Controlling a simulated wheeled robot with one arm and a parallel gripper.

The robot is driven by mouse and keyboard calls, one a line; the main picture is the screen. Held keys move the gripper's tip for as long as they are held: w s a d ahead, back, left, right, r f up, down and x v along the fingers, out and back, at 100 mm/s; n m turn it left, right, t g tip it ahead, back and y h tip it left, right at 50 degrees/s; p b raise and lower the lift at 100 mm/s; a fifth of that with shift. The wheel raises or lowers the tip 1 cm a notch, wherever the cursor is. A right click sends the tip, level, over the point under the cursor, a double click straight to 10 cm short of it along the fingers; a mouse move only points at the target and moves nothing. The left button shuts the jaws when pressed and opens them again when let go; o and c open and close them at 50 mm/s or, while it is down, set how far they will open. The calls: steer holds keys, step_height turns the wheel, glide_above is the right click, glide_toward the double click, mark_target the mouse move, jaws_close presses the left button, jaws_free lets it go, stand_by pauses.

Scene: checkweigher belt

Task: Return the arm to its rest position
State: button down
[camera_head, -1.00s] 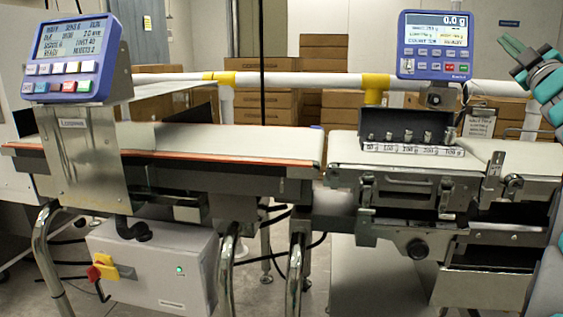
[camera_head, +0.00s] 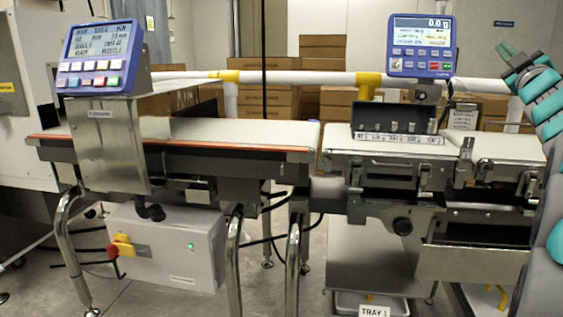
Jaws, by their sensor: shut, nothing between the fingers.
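The gripper is raised, to the right of the blue weight display (camera_head: 421,45), which reads 0.0 g. It appears clear of the equipment and touches nothing that I can see.
A dark rack of weights (camera_head: 395,122) stands on the platform's back edge. A blue control panel (camera_head: 101,58) stands left. A tray labelled TRAY 1 (camera_head: 374,310) sits low under the platform. Boxes stand behind.

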steer(key=s+a+f+m+g, duration=0.35)
steer(key=a+f+g, duration=0.2)
steer(key=f, duration=0.65)
steer(key=s+a+f+m+g, duration=0.35)
steer(key=a+f, duration=0.25)
steer(key=f, duration=0.6)
steer(key=s+a+f+m+g, duration=0.2)
steer(key=s+a+f+g, duration=0.3)
steer(key=f, duration=0.6)
steer(key=s+a+f+g+y, duration=0.1)
steer(key=s+a+f+g, duration=0.2)
steer(key=s+a+f, duration=0.3)
steer(key=s+a+f+n+g+y, duration=0.1)
steer(key=s+a+f+g, duration=0.3)
steer(key=s+a, duration=0.5)
steer(key=s+a+f+g+y, duration=0.3)
steer(key=s+a+f, duration=0.4)
steer(key=s, duration=0.8)
steer(key=shift+a+f+n, duration=0.25)
steer(key=shift+f+n, duration=0.15)
steer(key=shift+f, duration=0.05)
